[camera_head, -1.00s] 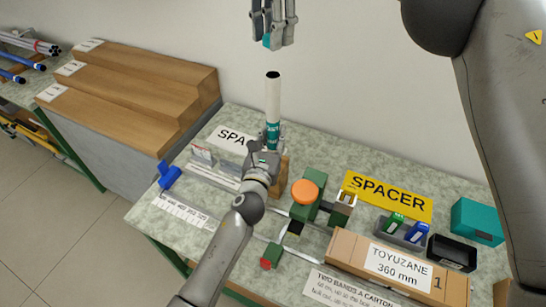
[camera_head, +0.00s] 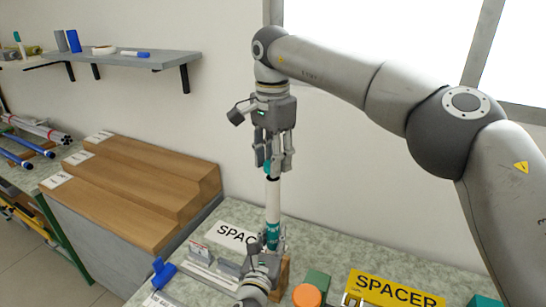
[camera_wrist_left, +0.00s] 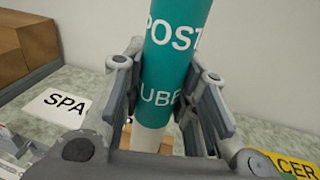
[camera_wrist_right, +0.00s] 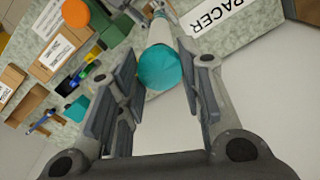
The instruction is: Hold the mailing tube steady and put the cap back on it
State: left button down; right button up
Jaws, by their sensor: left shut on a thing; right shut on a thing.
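The mailing tube (camera_head: 272,200) is white with a teal label and stands upright. My right gripper (camera_head: 272,160) points down above the tube, shut on the teal cap (camera_head: 267,168). The cap is just above the tube's top, slightly left of it in the head view; I cannot tell whether they touch. In the right wrist view the cap (camera_wrist_right: 160,67) hides the tube's near end.
A wooden block (camera_head: 282,275) stands beside the tube's base. An orange disc (camera_head: 307,295) and a yellow SPACER sign (camera_head: 390,290) are to the right on the bench. Wooden steps (camera_head: 140,190) are at the left, with a wall shelf (camera_head: 130,62) above. The air around the cap is clear.

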jog(key=shift+f, duration=0.1)
jog(key=shift+f, duration=0.8)
jog(key=shift+f, duration=0.55)
